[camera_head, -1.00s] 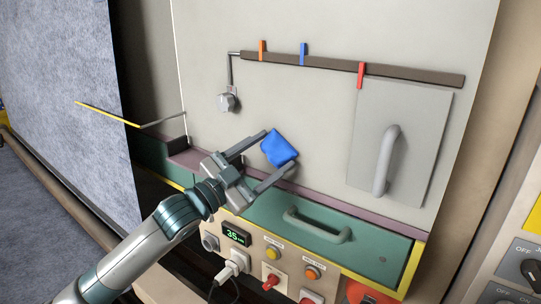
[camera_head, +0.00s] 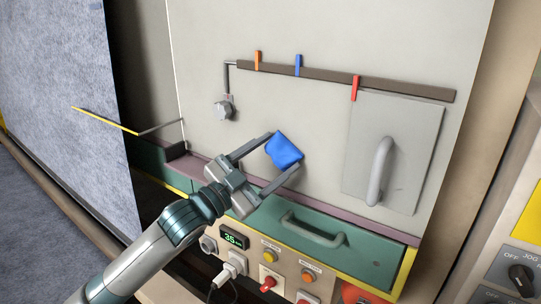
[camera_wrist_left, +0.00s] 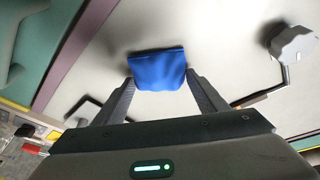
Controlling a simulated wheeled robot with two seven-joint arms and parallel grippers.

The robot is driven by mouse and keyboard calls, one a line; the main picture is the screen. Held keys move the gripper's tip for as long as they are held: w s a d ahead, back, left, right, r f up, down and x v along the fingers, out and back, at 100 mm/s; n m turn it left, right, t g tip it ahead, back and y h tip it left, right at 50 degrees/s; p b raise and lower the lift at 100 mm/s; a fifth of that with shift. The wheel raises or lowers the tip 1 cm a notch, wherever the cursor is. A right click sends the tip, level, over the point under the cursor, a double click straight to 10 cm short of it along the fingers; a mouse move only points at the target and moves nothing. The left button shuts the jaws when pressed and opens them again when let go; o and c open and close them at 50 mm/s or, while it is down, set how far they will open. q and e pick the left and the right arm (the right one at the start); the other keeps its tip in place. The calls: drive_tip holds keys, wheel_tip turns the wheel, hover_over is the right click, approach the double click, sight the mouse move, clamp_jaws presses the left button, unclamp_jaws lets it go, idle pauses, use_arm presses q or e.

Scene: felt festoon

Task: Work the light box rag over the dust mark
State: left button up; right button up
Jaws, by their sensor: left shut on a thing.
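The blue rag (camera_head: 284,151) is between the fingertips of my left gripper (camera_head: 283,153), in front of the pale upright panel (camera_head: 300,105). My left gripper is shut on the rag, with its two fingers at the rag's sides. In the left wrist view the rag (camera_wrist_left: 158,69) sits between the fingertips against the pale background. I cannot tell whether the rag touches the panel. No dust mark can be made out in either view; it may be hidden behind the rag. My right gripper is not in view.
A dark rail (camera_head: 340,79) with small coloured clips crosses the panel above. A grey knob (camera_head: 223,110) is at upper left. A grey door with a handle (camera_head: 380,170) is at right. Below are a green drawer with a handle (camera_head: 313,230) and a control strip with buttons (camera_head: 270,255).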

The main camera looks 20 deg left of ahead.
use_arm(q)
drive_tip(key=shift+d, duration=0.1)
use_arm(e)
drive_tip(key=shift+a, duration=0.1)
use_arm(q)
drive_tip(key=shift+s+d+p, duration=0.25)
drive_tip(key=shift+d+p, duration=0.05)
drive_tip(key=shift+d, duration=0.25)
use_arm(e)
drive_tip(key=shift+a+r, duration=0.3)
use_arm(q)
drive_tip(key=shift+w+a, duration=0.1)
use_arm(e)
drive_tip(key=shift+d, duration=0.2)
use_arm(q)
drive_tip(key=shift+a, duration=0.2)
drive_tip(key=shift+w+a, duration=0.2)
drive_tip(key=shift+a, duration=0.25)
drive_tip(key=shift+w+a, duration=0.2)
drive_tip(key=shift+a, duration=0.25)
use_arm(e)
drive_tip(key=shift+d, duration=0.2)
use_arm(q)
drive_tip(key=shift+d, duration=0.1)
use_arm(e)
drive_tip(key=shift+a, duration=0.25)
use_arm(q)
drive_tip(key=shift+s+d, duration=0.1)
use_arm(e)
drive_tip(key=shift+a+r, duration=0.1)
